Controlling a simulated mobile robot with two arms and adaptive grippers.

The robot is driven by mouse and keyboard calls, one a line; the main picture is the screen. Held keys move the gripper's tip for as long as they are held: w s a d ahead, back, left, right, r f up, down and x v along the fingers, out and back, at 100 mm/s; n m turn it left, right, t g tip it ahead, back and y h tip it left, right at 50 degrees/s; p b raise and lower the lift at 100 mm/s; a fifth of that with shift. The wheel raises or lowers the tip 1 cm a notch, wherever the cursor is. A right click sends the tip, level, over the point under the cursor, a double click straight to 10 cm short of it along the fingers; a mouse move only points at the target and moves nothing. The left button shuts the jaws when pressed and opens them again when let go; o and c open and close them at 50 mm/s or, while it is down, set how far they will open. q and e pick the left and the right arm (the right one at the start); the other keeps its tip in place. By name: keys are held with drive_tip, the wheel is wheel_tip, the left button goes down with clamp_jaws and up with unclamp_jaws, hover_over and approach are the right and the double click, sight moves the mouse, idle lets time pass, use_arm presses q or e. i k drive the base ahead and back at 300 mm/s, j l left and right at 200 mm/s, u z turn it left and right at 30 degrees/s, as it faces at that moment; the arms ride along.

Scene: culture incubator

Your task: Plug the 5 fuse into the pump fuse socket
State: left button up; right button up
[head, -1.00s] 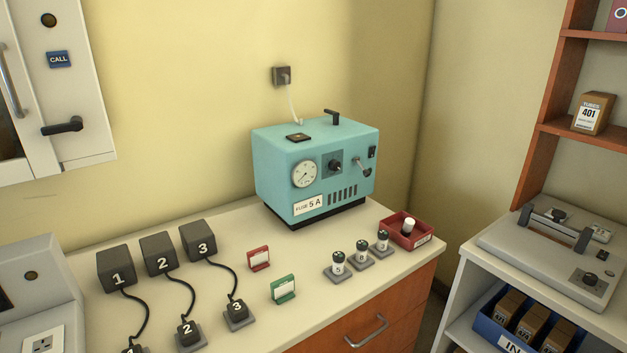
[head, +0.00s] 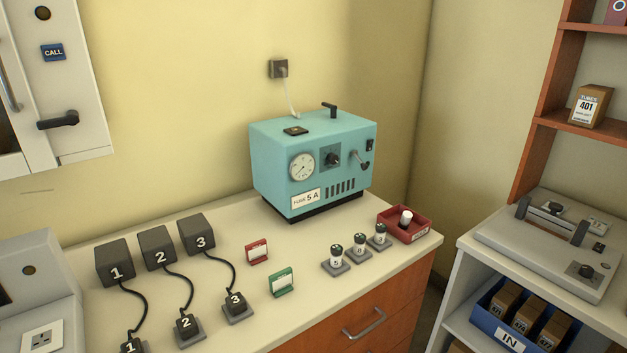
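The teal pump (head: 272,164) stands at the back of the counter, with a round gauge (head: 301,167) and a "FUSE 5 A" label (head: 305,198) on its front. A small dark square fitting (head: 296,131) is on its top; I cannot tell if this is the fuse socket. Three white fuses with dark caps stand upright on grey bases: a left one (head: 336,258), a middle one (head: 360,246) and a right one (head: 380,236). Their markings are too small to read. Another white cylindrical piece (head: 405,217) is in the red tray (head: 418,232). Neither gripper is in view.
Three numbered black boxes with cabled plugs, including box 3 (head: 197,234), stand at left. A red card holder (head: 257,251) and green card holder (head: 282,281) stand mid-counter. A wall cabinet (head: 85,95) is upper left; a grey device (head: 560,247) sits on the right unit.

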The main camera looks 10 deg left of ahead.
sight(336, 249)
drive_tip(key=i+l, duration=0.15)
drive_tip(key=l, duration=0.15)
drive_tip(key=i+l+u, duration=0.15)
drive_tip(key=l, duration=0.2)
drive_tip(key=i+l, duration=0.15)
drive_tip(key=l, duration=0.2)
drive_tip(key=i+l+u, duration=0.15)
drive_tip(key=l, duration=0.2)
drive_tip(key=i+l, duration=0.15)
drive_tip(key=l, duration=0.2)
drive_tip(key=i+l+u, duration=0.15)
drive_tip(key=l, duration=0.2)
